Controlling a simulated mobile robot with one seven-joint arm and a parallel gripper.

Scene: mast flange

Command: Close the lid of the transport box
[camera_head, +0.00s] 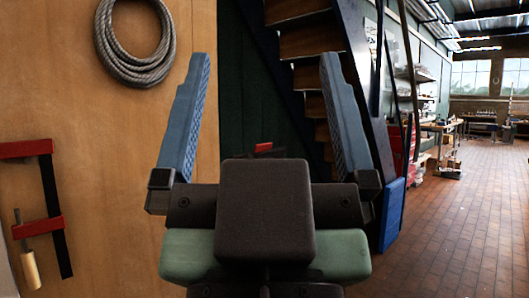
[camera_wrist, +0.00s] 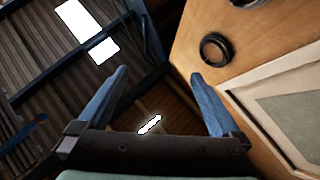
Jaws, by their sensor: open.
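My gripper (camera_head: 265,60) is raised in the middle of the head view, its two blue fingers spread wide with nothing between them. It also shows in the wrist view (camera_wrist: 160,75), open and empty. I cannot make out a transport box or its lid in either view. The gripper and its dark wrist housing hide the lower middle of the head view.
A staircase (camera_head: 305,45) stands behind my gripper. A blue panel (camera_head: 391,215) stands right of it. The brick floor (camera_head: 450,235) farther right is clear.

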